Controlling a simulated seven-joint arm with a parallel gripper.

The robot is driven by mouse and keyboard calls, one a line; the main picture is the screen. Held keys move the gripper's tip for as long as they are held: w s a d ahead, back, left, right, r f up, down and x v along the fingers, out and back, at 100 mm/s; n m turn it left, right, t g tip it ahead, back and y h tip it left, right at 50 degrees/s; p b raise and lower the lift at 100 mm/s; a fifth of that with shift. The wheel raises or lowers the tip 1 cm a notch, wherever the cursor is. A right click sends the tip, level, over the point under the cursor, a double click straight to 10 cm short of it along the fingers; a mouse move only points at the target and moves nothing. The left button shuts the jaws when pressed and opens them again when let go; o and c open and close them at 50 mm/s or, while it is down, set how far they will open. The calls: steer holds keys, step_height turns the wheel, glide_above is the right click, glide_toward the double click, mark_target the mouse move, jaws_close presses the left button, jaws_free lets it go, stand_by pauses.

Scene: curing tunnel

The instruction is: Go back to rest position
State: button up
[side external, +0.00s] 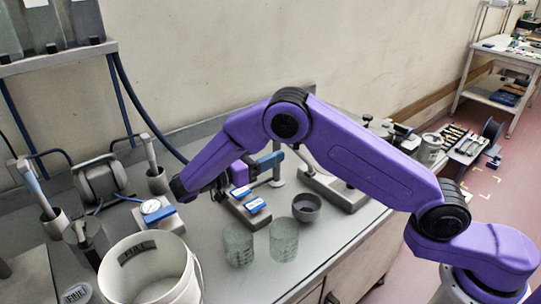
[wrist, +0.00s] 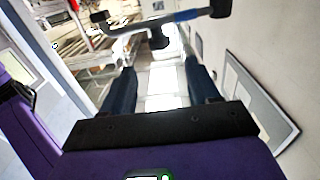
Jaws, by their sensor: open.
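My gripper (side external: 273,161) is at the end of my purple arm, above the grey bench (side external: 330,228), with its dark blue fingers pointing to the right. In the wrist view, my gripper (wrist: 160,78) has its two dark fingers apart, with nothing between them. A dark lever with a blue grip (wrist: 187,15) crosses the view beyond the fingertips. I cannot tell whether it touches them. Part of the wrist is hidden behind my forearm in the side view.
Below the gripper are a fixture with blue parts (side external: 254,205), a dark grey cup (side external: 306,208) and two clear ribbed glasses (side external: 284,240) (side external: 238,245). A white bucket (side external: 150,270) stands front left. A metal fixture (side external: 335,190) stands behind. The wall (side external: 220,50) is close behind the bench.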

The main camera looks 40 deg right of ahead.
steer(key=w+a+r+n+t+y, duration=0.25)
steer(key=w+n+t+y, duration=0.3)
steer(key=w+t, duration=0.45)
steer(key=a+r+n+t+y, duration=0.45)
steer(key=a+y, duration=0.25)
steer(key=y, duration=0.2)
steer(key=s+a+n+g+y, duration=0.3)
steer(key=s+n+y, duration=0.3)
steer(key=s, duration=0.1)
steer(key=s+a+n+g+y, duration=0.2)
steer(key=s+a+n+y, duration=0.25)
steer(key=s, duration=0.25)
steer(key=s+d+f+n+g, duration=0.25)
steer(key=s+d, duration=0.25)
steer(key=s, duration=0.4)
steer(key=s+d+f+n+g, duration=0.2)
steer(key=s+d+n+g, duration=0.2)
steer(key=s, duration=0.4)
steer(key=s+d+f+n+g+h, duration=0.1)
steer(key=s+d+n+h, duration=0.1)
steer(key=s+d, duration=0.3)
steer(key=s+d+f+n+g+h, duration=0.1)
steer(key=s+d+h, duration=0.3)
steer(key=d, duration=0.8)
steer(key=shift+s+d+f+n+h, duration=0.15)
steer(key=shift+s+f+n+h, duration=0.25)
steer(key=shift+s, duration=0.4)
